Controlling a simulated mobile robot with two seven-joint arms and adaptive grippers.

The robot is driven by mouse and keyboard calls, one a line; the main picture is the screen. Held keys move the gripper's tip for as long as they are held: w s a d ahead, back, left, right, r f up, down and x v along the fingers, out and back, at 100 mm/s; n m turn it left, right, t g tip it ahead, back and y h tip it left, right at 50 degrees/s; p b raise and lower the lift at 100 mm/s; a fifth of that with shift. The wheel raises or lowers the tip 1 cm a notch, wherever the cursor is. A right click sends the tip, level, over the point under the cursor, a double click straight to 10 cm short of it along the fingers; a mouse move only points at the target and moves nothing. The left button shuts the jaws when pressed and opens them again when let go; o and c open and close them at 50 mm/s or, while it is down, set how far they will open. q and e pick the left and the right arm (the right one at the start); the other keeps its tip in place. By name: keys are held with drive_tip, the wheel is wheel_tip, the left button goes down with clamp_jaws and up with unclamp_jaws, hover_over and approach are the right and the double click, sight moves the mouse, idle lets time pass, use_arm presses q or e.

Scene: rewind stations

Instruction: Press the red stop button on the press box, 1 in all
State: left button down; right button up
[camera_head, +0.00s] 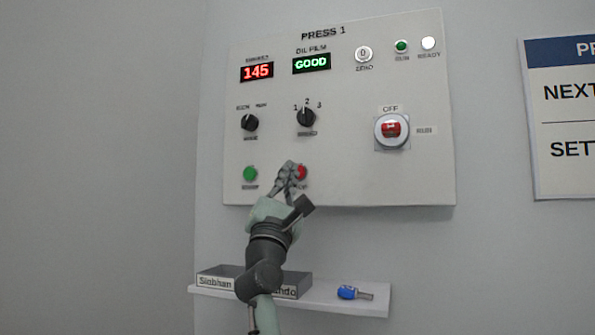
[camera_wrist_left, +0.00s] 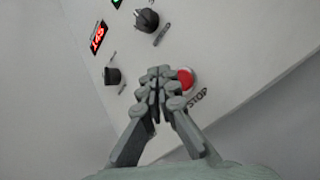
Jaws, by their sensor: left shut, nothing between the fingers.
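The red stop button (camera_head: 302,172) is at the lower middle of the white press box (camera_head: 350,180), right of a green button (camera_head: 250,174). My left gripper (camera_head: 290,168) is shut and empty, its fingertips in front of the button's left part in the head view. In the left wrist view the red stop button (camera_wrist_left: 186,78) shows just right of the shut fingertips (camera_wrist_left: 157,74), partly covered, with the word STOP beside it. I cannot tell whether the fingertips touch the button or the panel. My right gripper is in neither view.
Above are two black knobs (camera_head: 306,118), a red OFF switch (camera_head: 391,129), and displays reading 145 (camera_head: 257,71) and GOOD (camera_head: 311,63). Below, a white shelf (camera_head: 335,301) bears grey name-labelled blocks (camera_head: 222,276) and a blue-headed key-like item (camera_head: 348,292). A paper sign (camera_head: 560,110) hangs right.

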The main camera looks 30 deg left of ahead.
use_arm(q)
drive_tip(key=shift+s+d+p, duration=0.2)
drive_tip(key=shift+s, duration=0.6)
drive_tip(key=shift+s+d+p, duration=0.15)
drive_tip(key=shift+s, duration=0.65)
